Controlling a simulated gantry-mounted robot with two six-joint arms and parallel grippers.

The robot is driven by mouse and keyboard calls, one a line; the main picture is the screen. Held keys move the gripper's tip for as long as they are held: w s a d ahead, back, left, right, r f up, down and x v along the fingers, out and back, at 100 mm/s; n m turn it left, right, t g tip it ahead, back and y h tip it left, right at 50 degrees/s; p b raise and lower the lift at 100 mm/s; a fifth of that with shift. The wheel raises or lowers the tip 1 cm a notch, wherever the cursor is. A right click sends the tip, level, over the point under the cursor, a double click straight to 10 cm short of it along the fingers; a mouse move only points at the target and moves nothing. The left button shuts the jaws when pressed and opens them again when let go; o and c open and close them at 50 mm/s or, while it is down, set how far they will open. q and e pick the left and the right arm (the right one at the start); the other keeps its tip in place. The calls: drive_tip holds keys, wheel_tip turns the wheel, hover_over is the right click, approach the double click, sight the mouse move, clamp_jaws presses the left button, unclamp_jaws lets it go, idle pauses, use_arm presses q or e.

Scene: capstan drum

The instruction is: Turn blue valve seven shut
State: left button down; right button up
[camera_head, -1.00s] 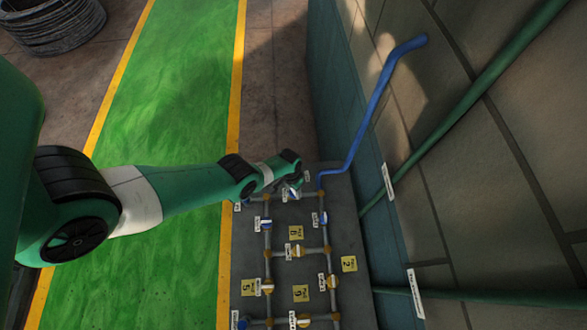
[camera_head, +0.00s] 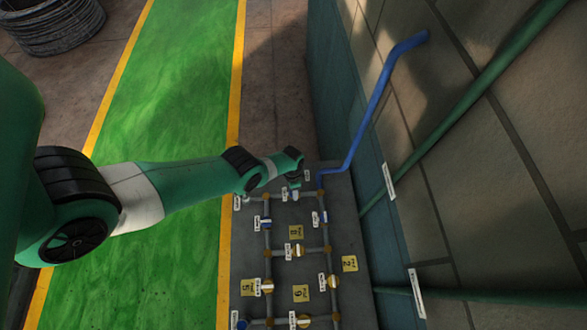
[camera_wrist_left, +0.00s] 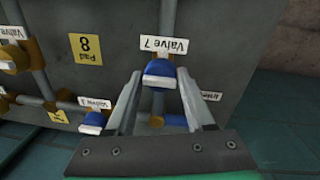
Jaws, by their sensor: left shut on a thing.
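Blue valve seven (camera_wrist_left: 160,71) sits below an upside-down "Valve 7" label (camera_wrist_left: 165,44) in the left wrist view. It has a blue handle with a pale end. My left gripper (camera_wrist_left: 160,84) is shut on this handle, one finger on each side. In the head view my left gripper (camera_head: 293,186) is at the far end of the pipe panel and mostly hides the valve. My right gripper is not in view.
The grey panel (camera_head: 345,235) carries several other blue and yellow valves, pipes and yellow pad labels. Another blue valve (camera_wrist_left: 94,120) is left of my fingers. A bent blue pipe (camera_head: 368,115) rises beside the wall. The green floor strip (camera_head: 178,85) is clear.

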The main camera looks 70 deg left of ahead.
use_arm(q)
drive_tip(key=shift+c, duration=1.5)
unclamp_jaws()
drive_tip(key=shift+a, duration=0.1)
